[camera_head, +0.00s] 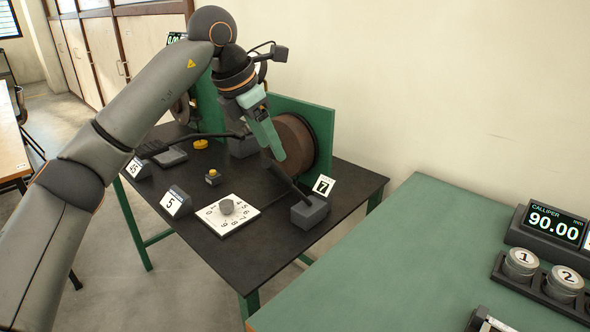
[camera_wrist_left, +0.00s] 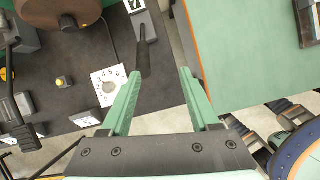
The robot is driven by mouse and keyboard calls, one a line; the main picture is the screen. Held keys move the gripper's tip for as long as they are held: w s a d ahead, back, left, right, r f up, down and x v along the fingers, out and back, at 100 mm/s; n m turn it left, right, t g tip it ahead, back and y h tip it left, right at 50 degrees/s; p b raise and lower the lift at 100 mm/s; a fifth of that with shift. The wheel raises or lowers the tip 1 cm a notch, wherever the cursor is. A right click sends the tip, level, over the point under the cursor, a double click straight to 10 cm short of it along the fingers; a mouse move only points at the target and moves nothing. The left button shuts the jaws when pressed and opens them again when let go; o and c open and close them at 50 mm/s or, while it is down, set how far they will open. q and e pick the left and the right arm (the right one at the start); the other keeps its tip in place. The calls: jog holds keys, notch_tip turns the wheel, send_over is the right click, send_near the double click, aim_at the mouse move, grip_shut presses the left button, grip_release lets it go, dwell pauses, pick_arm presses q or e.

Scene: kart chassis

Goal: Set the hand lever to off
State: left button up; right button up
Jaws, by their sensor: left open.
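A black lever (camera_head: 288,183) rises from a grey block (camera_head: 309,211) beside the card marked 7 (camera_head: 323,185). In the left wrist view the lever (camera_wrist_left: 144,60) shows near the left fingertip, with its end between the two fingers. My left gripper (camera_head: 277,157) is open and above the lever's upper end; in the wrist view its fingers (camera_wrist_left: 160,72) are apart with nothing gripped. Whether a finger touches the lever I cannot tell. Another black lever with a ribbed grip (camera_head: 151,149) lies at the far left of the table. No off marking is readable. My right gripper is not in view.
The dark table (camera_head: 258,262) also holds a white numbered dial (camera_head: 228,214), a yellow button (camera_head: 213,175), a card marked 5 (camera_head: 174,202) and a brown drum (camera_head: 295,143) on a green plate. A green bench (camera_head: 400,265) with a caliper display (camera_head: 552,223) stands at right.

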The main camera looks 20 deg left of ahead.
aim_at(277, 172)
pick_arm(q)
jog(key=shift+y, duration=0.5)
jog(key=x, duration=0.3)
jog(key=a+b+x, duration=0.1)
jog(key=x, duration=0.3)
jog(key=w+a+x, duration=0.1)
jog(key=x, duration=0.3)
jog(key=shift+r, duration=0.2)
jog(key=shift+c, duration=0.2)
grip_shut()
dwell(0.6)
